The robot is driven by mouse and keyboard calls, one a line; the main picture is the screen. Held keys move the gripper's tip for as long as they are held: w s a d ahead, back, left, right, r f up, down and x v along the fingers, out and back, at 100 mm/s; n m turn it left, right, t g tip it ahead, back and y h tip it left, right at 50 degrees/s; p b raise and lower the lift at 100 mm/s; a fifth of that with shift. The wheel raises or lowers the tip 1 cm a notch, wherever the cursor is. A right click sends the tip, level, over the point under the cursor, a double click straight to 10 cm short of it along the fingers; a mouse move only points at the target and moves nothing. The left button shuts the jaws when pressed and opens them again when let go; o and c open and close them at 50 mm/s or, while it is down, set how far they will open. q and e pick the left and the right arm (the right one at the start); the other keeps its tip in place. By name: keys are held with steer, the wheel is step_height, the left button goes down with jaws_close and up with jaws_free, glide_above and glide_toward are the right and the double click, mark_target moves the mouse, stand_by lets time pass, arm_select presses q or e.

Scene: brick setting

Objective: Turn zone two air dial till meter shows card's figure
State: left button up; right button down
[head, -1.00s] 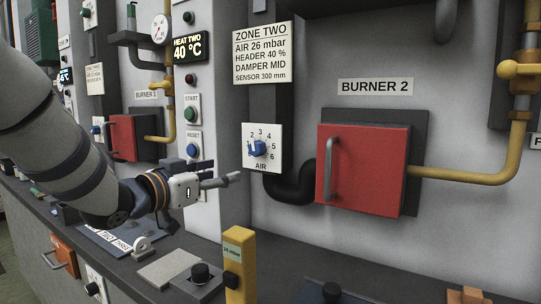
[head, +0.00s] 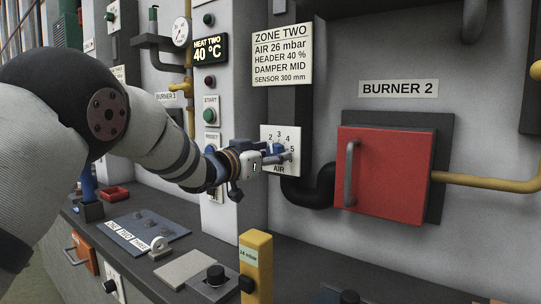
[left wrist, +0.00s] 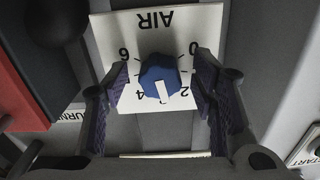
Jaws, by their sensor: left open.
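The zone two air dial is a blue knob (left wrist: 160,82) on a white AIR plate (left wrist: 200,22), upside down in the left wrist view. Its white mark points between 2 and 4, at about 3. My left gripper (left wrist: 160,95) is open, one finger on each side of the knob, with gaps visible. In the head view the left gripper (head: 275,157) is in front of the AIR plate (head: 297,137) and partly hides it. The card (head: 282,55) reads ZONE TWO, AIR 26 mbar. The yellow meter (head: 257,275) has a small display that seems to read 24 mbar.
The red burner 2 door (head: 385,180) with a grey handle is right of the dial, and a black pipe (head: 310,192) runs below it. The HEAT TWO display (head: 208,50) reads 40 °C.

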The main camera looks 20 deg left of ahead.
arm_select(q)
steer(key=c, duration=1.1)
steer(key=shift+s+r+m, duration=0.1)
steer(key=shift+r+m, duration=0.1)
steer(key=shift+m, duration=0.3)
steer(key=shift+c, duration=0.2)
steer(key=shift+f+m, duration=0.2)
steer(key=shift+m, duration=0.1)
steer(key=o, duration=1.1)
steer(key=shift+o, duration=0.2)
steer(key=v, duration=1.2)
